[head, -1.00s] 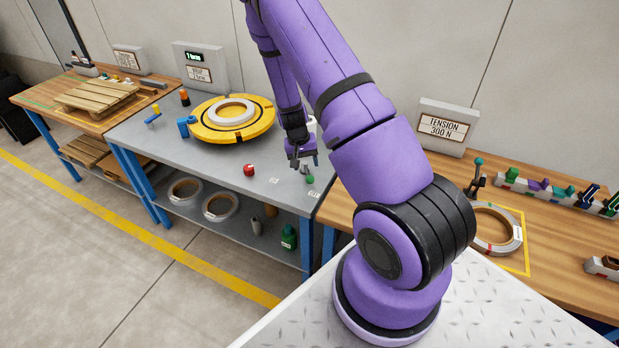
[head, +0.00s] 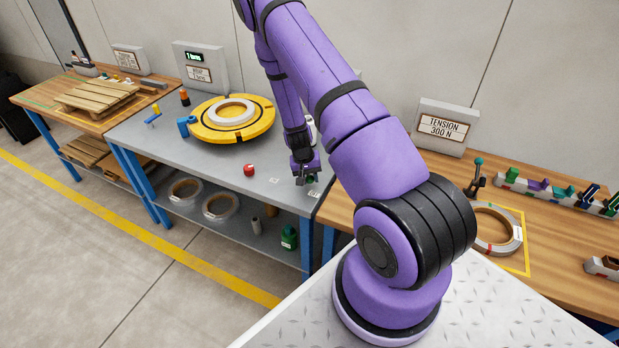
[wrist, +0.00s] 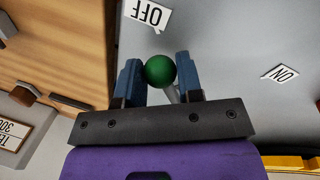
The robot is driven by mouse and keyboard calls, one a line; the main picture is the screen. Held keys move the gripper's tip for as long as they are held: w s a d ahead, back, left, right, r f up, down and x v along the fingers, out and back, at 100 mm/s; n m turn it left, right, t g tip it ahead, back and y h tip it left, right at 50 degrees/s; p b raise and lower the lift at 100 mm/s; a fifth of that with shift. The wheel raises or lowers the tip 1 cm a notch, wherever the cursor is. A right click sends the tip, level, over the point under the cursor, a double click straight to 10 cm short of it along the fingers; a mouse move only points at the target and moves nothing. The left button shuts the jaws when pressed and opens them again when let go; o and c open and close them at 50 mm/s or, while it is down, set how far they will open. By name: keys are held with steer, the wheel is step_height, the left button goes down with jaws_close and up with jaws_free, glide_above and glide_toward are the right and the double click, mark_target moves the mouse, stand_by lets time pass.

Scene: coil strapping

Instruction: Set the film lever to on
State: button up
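The film lever has a green ball knob (wrist: 160,70) on a thin pale shaft. In the wrist view it sits right by the OFF label (wrist: 149,14); the ON label (wrist: 281,73) is well off to the right. My gripper (wrist: 161,72) has its two blue-padded fingers on either side of the knob. The pads look very near or touching it, and I cannot tell if they grip. In the head view my gripper (head: 307,181) is low over the grey table's right front corner, with the green knob partly hidden between its fingers.
A red knob (head: 249,170) stands left of my gripper on the grey table (head: 225,160). Behind it is a yellow turntable (head: 257,126) with a coil (head: 231,112). A wooden table with a TENSION sign (head: 443,127) adjoins on the right.

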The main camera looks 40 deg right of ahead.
jaws_close()
steer(key=shift+a, duration=0.1)
steer(key=w+a+m, duration=0.1)
steer(key=m, duration=0.1)
steer(key=w+a+m, duration=0.1)
steer(key=m, duration=0.1)
steer(key=shift+a+g+y, duration=0.1)
steer(key=shift+g+y, duration=0.2)
steer(key=shift+y, duration=0.1)
steer(key=w+m, duration=0.1)
steer(key=m, duration=0.1)
steer(key=w+a+m, duration=0.1)
steer(key=m, duration=0.1)
steer(key=shift+w+a+y, duration=0.1)
steer(key=shift+w+y, duration=0.05)
steer(key=shift+y, duration=0.15)
steer(key=w+m, duration=0.2)
steer(key=m, duration=0.1)
steer(key=w+m, duration=0.1)
steer(key=shift+a+y, duration=0.25)
steer(key=shift+y, duration=0.15)
steer(key=shift+w+d+m+y, duration=0.15)
steer(key=shift+w+m, duration=0.45)
steer(key=shift+m, duration=0.4)
steer(key=shift+w+d+m+y, duration=0.15)
steer(key=shift+w+m, duration=0.45)
steer(key=shift+m, duration=0.4)
